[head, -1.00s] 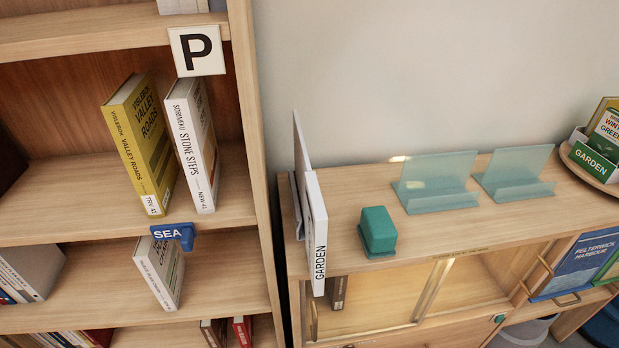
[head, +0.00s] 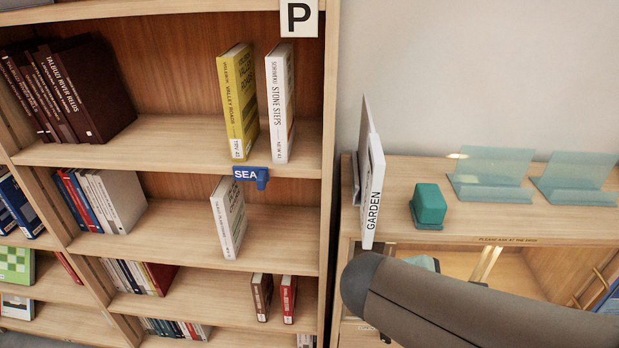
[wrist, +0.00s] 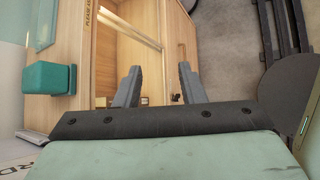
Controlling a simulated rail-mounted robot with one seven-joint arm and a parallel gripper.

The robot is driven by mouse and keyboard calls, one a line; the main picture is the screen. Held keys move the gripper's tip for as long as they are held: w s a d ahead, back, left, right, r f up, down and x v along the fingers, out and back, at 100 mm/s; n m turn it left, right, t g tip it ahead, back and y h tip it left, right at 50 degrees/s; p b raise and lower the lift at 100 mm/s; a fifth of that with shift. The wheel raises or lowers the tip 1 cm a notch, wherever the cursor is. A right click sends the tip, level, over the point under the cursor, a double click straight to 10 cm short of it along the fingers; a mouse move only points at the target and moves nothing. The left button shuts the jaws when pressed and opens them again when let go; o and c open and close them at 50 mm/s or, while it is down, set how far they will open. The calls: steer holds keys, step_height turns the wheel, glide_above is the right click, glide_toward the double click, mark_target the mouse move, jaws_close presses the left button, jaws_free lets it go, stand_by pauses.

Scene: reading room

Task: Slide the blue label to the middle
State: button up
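The blue label (head: 251,175), marked SEA, is clipped on the front edge of the bookcase shelf (head: 150,146) that holds the yellow book and the white "Stone Steps" book. It sits toward the right end of that edge, below and between these two books. My gripper (wrist: 158,88) shows in the wrist view with its two fingers apart and nothing between them. It faces the low cabinet's front, away from the label. In the head view my arm crosses the lower right, and the gripper cannot be made out there.
A yellow book (head: 238,101) and a white book (head: 279,105) stand above the label. Dark books (head: 88,92) lean at the shelf's left; the edge between is clear. A white GARDEN panel (head: 372,190) and a teal box (head: 428,205) stand on the low cabinet at right.

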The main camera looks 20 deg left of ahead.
steer(key=a+r+n+t+y+b, duration=0.3)
steer(key=a+n+t, duration=0.55)
steer(key=a, duration=0.85)
steer(key=n+t+y, duration=0.1)
steer(key=n+y, duration=0.9)
steer(key=n, duration=0.1)
glide_toward(260, 184)
steer(key=x, duration=0.9)
steer(key=shift+w+a+p, duration=0.15)
steer(key=shift+w+p, duration=0.15)
steer(key=shift+p, duration=0.1)
jaws_close()
